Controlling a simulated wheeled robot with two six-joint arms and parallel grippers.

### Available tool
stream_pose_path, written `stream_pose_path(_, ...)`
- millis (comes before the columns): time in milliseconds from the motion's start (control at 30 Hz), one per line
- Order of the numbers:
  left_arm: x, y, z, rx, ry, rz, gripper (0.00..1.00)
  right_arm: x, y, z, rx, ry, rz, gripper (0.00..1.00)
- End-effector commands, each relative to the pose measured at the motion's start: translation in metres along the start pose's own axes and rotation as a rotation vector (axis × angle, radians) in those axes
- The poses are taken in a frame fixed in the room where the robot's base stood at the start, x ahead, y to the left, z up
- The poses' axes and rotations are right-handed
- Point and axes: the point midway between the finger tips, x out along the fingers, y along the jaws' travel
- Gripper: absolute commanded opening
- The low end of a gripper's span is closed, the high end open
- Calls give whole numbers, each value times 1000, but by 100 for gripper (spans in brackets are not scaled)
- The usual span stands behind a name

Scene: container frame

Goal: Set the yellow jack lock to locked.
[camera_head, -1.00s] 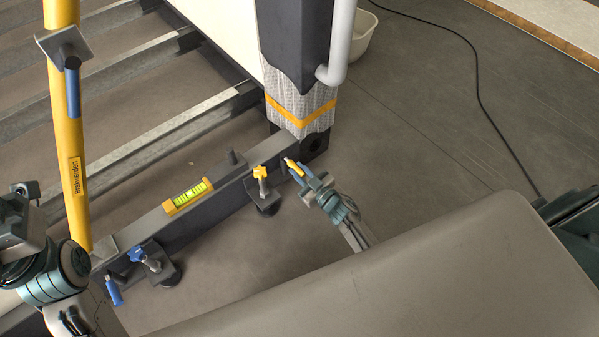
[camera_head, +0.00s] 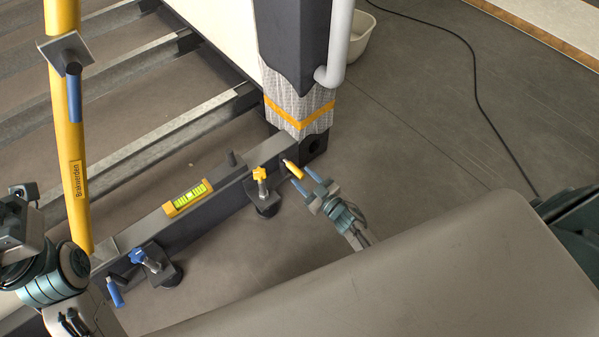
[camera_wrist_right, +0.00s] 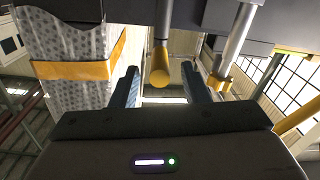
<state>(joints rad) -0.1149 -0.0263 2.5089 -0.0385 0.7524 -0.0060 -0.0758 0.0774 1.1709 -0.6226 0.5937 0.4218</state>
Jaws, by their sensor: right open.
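The yellow jack lock (camera_head: 293,169) is a short lever with a yellow grip on the side of the dark beam, near its right end. It slants down and to the right in the head view. In the right wrist view its yellow end (camera_wrist_right: 160,76) shows between and beyond the fingers. My right gripper (camera_head: 306,181) is open and empty, with its blue fingertips just off the lever's end. The yellow jack knob (camera_head: 259,173) stands on its screw left of the lever. My left gripper (camera_head: 14,228) is at the left edge, its fingers not clear.
A blue lock lever (camera_head: 115,292) and blue jack knob (camera_head: 137,255) are at the beam's near end. A spirit level (camera_head: 187,198) lies on the beam (camera_head: 222,187). A wrapped post (camera_head: 300,105) stands behind the lever.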

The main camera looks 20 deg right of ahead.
Motion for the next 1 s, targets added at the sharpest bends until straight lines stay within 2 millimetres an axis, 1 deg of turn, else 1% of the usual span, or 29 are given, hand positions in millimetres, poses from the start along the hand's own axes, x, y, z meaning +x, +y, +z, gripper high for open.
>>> stream_pose_path(33, 6, 0, 0, -2, -1, 2, 60, -12, 1, -2, 1, -3, -1, 41)
stream_pose_path(200, 9, 0, -2, -8, -10, 14, 60, -47, 0, -2, 0, -2, -1, 41)
stream_pose_path(300, 10, 0, -1, -13, -16, 26, 60, -62, 0, -2, 0, -2, -1, 41)
stream_pose_path(400, 11, 1, 0, -16, -18, 34, 60, -73, 0, -1, 1, 0, -1, 41)
stream_pose_path(567, 11, 0, 0, -18, -20, 33, 60, -79, 0, -1, -1, 1, 0, 41)
stream_pose_path(1000, 10, 0, 0, -17, -20, 30, 60, -79, 0, 0, 0, 1, 0, 41)
